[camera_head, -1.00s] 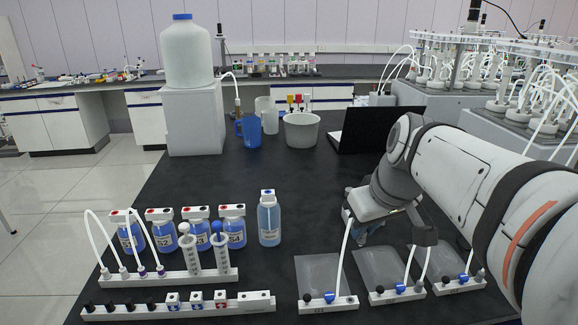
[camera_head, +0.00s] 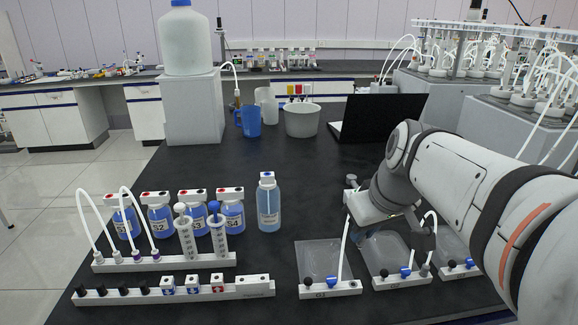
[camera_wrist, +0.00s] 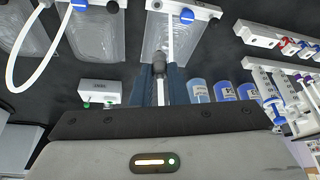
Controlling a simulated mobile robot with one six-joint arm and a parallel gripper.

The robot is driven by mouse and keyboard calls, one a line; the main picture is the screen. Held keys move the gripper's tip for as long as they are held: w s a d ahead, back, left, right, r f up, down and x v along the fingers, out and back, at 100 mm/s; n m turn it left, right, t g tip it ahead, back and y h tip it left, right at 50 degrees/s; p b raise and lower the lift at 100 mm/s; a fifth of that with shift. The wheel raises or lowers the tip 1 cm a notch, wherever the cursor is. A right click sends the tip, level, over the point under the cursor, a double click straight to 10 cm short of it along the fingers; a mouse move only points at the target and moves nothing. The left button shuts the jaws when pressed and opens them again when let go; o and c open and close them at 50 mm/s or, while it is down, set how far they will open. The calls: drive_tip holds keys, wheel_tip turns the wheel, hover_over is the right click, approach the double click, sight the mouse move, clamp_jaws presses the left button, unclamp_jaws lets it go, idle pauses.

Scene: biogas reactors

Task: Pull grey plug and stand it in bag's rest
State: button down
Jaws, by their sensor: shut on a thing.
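My gripper (camera_wrist: 160,75) is shut on a dark grey plug (camera_wrist: 159,62) with a pale stem below it, held between the blue fingers. In the head view the fingers are mostly hidden by my wrist, over the middle bag (camera_head: 384,248). In the head view the left bag (camera_head: 318,258) and the right bag (camera_head: 452,246) flank the middle one. Each has a white front rail with black and blue fittings. I cannot tell which bag's rest is empty.
Blue bottles (camera_head: 160,220) and a white rack with tubes and syringes (camera_head: 165,262) stand at left. A white block with green dots (camera_wrist: 100,91) lies near my fingers. The middle of the black bench is clear.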

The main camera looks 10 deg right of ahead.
drive_tip(key=shift+f+b, duration=3.6)
drive_tip(key=shift+f, duration=1)
drive_tip(key=shift+f+b, duration=1)
drive_tip(key=shift+f, duration=0.1)
drive_tip(key=c, duration=1.3)
unclamp_jaws()
drive_tip(key=shift+c, duration=0.2)
drive_tip(key=shift+r, duration=0.1)
